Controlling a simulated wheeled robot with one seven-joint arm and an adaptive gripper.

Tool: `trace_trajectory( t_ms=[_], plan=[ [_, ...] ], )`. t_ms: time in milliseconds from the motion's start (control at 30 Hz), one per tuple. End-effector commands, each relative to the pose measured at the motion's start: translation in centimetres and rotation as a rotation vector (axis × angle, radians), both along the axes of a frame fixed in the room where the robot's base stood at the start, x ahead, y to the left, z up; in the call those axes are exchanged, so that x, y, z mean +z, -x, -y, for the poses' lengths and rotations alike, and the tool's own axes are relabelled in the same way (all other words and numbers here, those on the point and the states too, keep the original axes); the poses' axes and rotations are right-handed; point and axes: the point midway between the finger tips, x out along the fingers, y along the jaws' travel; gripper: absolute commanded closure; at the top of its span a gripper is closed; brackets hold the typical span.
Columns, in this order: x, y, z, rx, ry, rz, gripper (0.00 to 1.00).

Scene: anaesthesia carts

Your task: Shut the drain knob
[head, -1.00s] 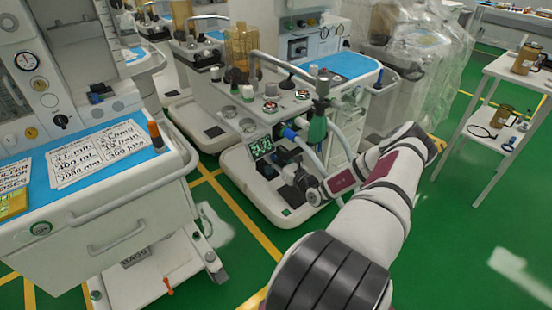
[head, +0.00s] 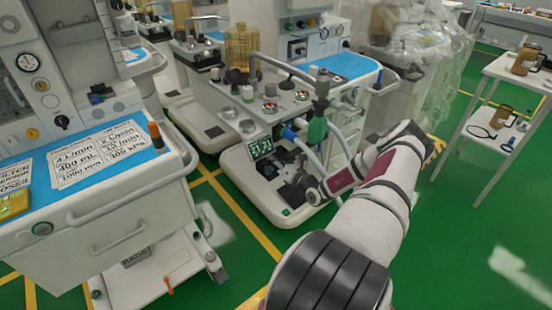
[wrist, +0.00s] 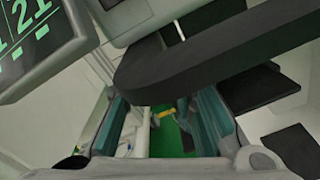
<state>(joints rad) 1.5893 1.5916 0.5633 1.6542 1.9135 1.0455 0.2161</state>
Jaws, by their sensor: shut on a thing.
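My gripper (head: 291,180) is at the low front of the middle cart, below the cart's green-lit display (head: 261,148). In the wrist view, the two teal finger pads of my gripper (wrist: 160,115) stand apart, with a gap between them. A thick dark bar with a rounded end (wrist: 215,60) crosses in front of the fingertips and hides them. I cannot tell whether this bar is the drain knob or what exactly the fingers grip. In the head view, my wrist and the dark parts around it cover the knob area.
A hose (head: 311,157) and a green cylinder (head: 317,130) are close above my forearm. The near cart (head: 110,215) stands at left. A white side table (head: 490,125) stands at right. Green floor is open at the lower right. Dark pads (wrist: 292,150) lie right of my gripper.

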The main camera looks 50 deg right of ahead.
Motion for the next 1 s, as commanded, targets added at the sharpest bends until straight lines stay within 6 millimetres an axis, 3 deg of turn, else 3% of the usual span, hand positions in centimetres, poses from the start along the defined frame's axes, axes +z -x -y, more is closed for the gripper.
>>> trace_trajectory(
  t_ms=[267,300,367,767,1000],
  plan=[
    [0.0,-0.1,0.0,-0.001,-0.005,0.001,1.00],
    [0.0,-0.1,0.0,-0.001,-0.004,0.001,0.68],
    [0.0,-0.1,0.0,-0.001,-0.004,0.001,0.54],
    [0.0,0.4,-0.1,-0.001,-0.003,0.000,0.54],
    [0.0,4.1,-1.0,-0.003,-0.004,-0.002,0.54]
  ],
)
